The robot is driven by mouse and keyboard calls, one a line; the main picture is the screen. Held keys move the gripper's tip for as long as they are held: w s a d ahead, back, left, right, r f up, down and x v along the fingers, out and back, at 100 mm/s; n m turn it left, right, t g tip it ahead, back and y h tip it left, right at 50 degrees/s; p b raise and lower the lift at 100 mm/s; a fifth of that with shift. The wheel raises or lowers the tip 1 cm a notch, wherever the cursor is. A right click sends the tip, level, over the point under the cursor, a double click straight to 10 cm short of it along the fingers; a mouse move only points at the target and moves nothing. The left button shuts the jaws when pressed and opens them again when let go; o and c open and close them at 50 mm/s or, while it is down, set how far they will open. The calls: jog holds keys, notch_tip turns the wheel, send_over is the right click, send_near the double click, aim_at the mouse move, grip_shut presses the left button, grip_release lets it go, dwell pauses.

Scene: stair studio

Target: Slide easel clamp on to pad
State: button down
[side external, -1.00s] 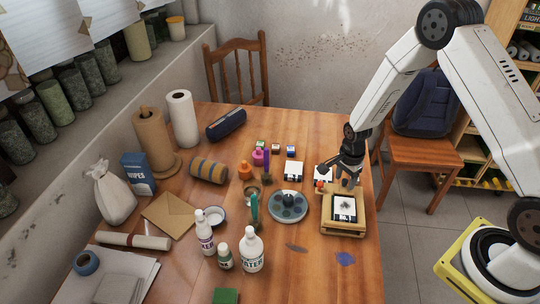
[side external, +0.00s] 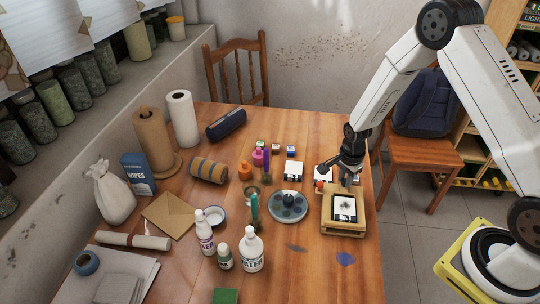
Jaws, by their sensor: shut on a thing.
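A small wooden easel (side external: 343,229) stands near the right edge of the table. A white pad (side external: 344,208) with a dark picture on it rests on the easel. My gripper (side external: 346,182) is at the top edge of the easel, pointing down, and is shut on the easel clamp. The clamp itself is mostly hidden by the fingers and too small to make out, so I cannot tell whether it touches the pad.
A round grey-green palette (side external: 288,207) lies just left of the easel. White cards (side external: 293,171) and small paint pots are behind it. Bottles (side external: 251,250) stand at the front. The table's right edge is close to the easel.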

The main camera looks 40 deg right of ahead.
aim_at(344, 190)
dwell(0.8)
jog(key=shift+s+a, duration=0.7)
jog(key=c, duration=0.5)
grip_release()
jog(key=shift+w+r, duration=0.1)
jog(key=shift+r, duration=0.7)
notch_tip(344, 190, up, 6)
